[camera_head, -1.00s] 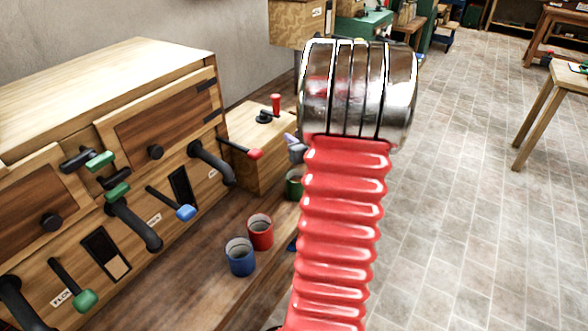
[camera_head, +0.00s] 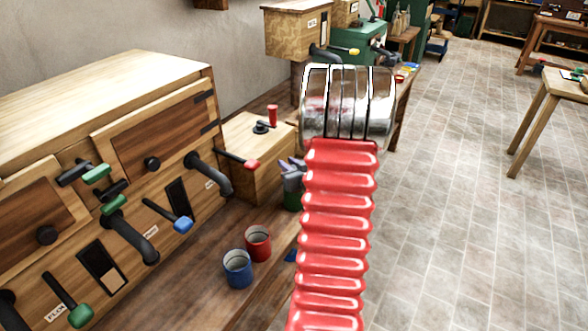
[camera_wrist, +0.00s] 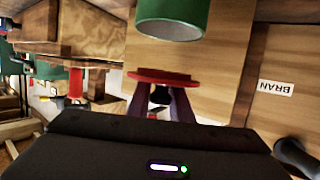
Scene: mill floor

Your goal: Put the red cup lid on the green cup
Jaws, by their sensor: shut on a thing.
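The red cup lid (camera_wrist: 165,76) shows edge-on in the wrist view, held by its black knob between the purple fingers of my gripper (camera_wrist: 160,103). My gripper is shut on it. The green cup (camera_wrist: 170,14) is at the top of that view, its rim towards the lid, with a visible gap between them. That view looks upside down, so the lid appears to be above the cup. In the head view my gripper (camera_head: 291,170) is just above the green cup (camera_head: 292,201), which my red arm partly hides. The lid cannot be made out there.
A red cup (camera_head: 258,245) and a blue cup (camera_head: 238,270) stand on the wooden bench, nearer the camera. A wooden box with a red crank handle (camera_head: 272,116) is behind the green cup. A cabinet with several levers (camera_head: 130,150) stands at left.

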